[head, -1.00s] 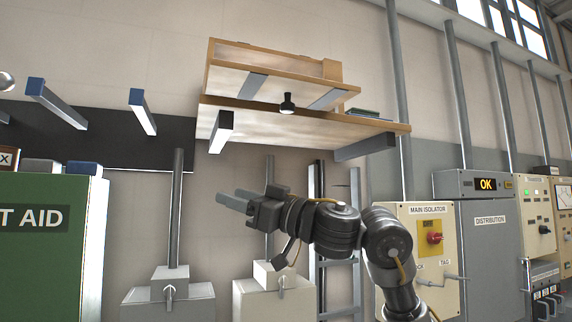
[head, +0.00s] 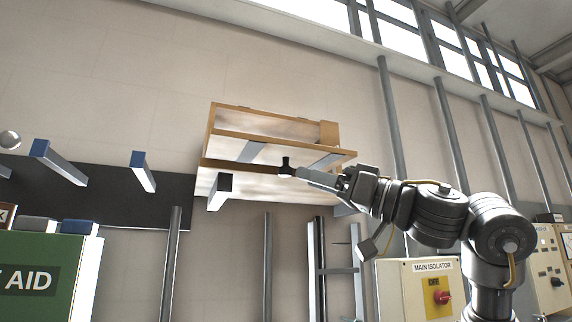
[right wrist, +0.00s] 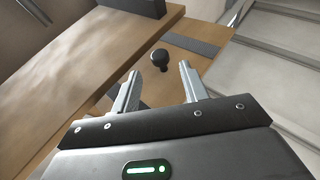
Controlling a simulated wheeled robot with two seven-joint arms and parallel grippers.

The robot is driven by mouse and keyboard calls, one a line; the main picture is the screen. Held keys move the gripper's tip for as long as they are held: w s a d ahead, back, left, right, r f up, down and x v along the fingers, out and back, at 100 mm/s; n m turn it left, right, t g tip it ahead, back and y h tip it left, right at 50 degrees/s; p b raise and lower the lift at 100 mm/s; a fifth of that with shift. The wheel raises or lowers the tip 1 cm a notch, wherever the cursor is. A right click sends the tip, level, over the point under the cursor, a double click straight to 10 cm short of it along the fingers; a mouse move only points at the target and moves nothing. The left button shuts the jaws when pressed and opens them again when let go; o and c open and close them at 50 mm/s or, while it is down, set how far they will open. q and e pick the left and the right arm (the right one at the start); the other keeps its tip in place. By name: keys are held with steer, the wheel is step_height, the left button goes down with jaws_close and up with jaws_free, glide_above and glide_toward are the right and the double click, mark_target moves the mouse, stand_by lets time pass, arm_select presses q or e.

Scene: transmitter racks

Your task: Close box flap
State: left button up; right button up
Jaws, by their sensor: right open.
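A wooden box (head: 265,123) sits high on a wall shelf in the head view, its front open. Its wooden flap (head: 285,153) juts out toward me and shows its underside, with two grey straps and a black knob (head: 286,166). My right gripper (head: 299,173) is at the knob from the right in the head view. In the right wrist view the open fingers (right wrist: 160,85) point toward the knob (right wrist: 160,60), which appears just beyond the tips with nothing between them. I cannot tell whether they touch the flap. My left gripper is out of view.
Blue-ended bars (head: 143,171) stick out of the wall at left. A green first aid cabinet (head: 35,280) stands lower left, a main isolator box (head: 418,290) lower right.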

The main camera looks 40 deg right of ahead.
mark_target(286, 176)
steer(key=p+x, duration=0.2)
steer(key=x, duration=0.4)
steer(key=shift+w+a+r, duration=0.15)
steer(key=shift+w, duration=0.15)
jaws_close()
